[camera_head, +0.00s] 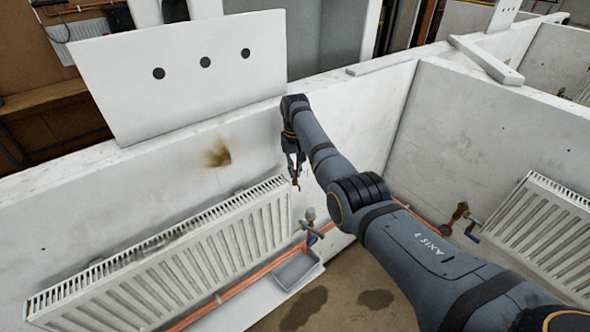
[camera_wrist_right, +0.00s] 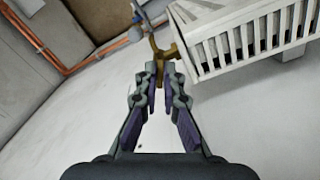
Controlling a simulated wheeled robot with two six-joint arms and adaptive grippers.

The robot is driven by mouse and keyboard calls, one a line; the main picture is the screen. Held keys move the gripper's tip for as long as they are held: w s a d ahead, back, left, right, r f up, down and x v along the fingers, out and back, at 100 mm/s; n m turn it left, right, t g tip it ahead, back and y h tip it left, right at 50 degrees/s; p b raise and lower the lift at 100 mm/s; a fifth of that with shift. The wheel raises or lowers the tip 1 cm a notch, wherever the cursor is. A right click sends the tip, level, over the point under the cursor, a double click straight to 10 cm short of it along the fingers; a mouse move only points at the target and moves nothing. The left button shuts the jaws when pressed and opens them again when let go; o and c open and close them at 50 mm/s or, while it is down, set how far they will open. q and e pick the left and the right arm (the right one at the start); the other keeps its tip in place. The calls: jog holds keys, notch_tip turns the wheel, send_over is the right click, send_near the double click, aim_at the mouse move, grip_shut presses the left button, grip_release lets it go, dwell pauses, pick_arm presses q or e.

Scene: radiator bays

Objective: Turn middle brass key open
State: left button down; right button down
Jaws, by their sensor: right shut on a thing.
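My right gripper (camera_head: 294,168) hangs in front of the white wall, above the right end of the left radiator. It also shows in the right wrist view (camera_wrist_right: 158,76), shut on a small brass key (camera_wrist_right: 155,47). The key's forked end points away from the fingers. In the head view the brass key (camera_head: 297,185) is a tiny tip under the fingers, above a radiator valve (camera_head: 310,214) and apart from it. The valve has a pale cap and blue parts. My left gripper is out of view.
A white radiator (camera_head: 180,262) runs along the wall to the left, with copper pipe (camera_head: 245,284) below it. A grey tray (camera_head: 297,270) lies under the valve. Another radiator (camera_head: 545,228) stands at right. A white board (camera_head: 180,75) with three dark holes stands on the wall.

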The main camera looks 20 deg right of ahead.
jog(key=shift+w+r, duration=0.1)
jog(key=shift+r, duration=0.15)
jog(key=c, duration=1.5)
grip_release()
jog(key=shift+f, duration=0.15)
